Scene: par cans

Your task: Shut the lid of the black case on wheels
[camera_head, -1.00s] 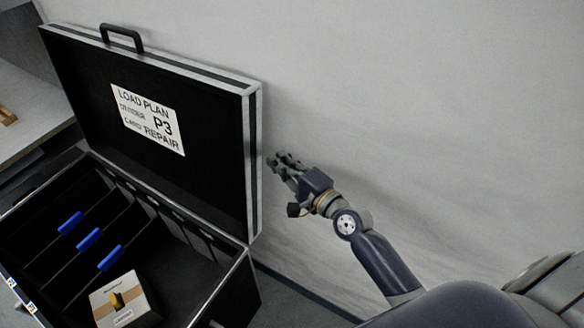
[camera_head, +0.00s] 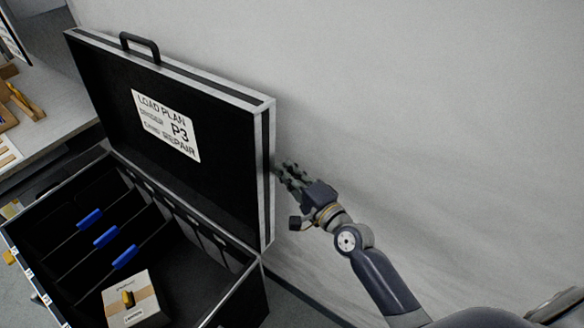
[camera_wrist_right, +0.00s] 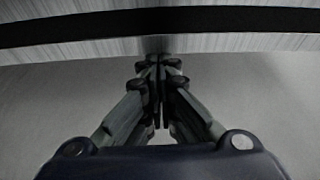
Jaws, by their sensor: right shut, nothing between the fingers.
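The black case (camera_head: 232,315) with metal edges stands open at the lower left of the head view. Its lid (camera_head: 225,180) stands raised, leaning against or close to the pale wall, with a handle on top and a white label inside. My right gripper (camera_head: 283,170) is at the lid's right edge, partly behind it. Its fingers are together and empty. In the right wrist view the shut fingers (camera_wrist_right: 158,70) point at the lid's metal and black edge (camera_wrist_right: 160,22); whether they touch it I cannot tell. The wheels are hidden. My left gripper is not in view.
Inside the case are dividers with several blue tabs (camera_head: 106,237) and a cardboard box (camera_head: 137,299). A grey bench (camera_head: 50,125) with wooden pieces stands at the left. The pale wall (camera_head: 430,130) is close behind the lid and my right arm.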

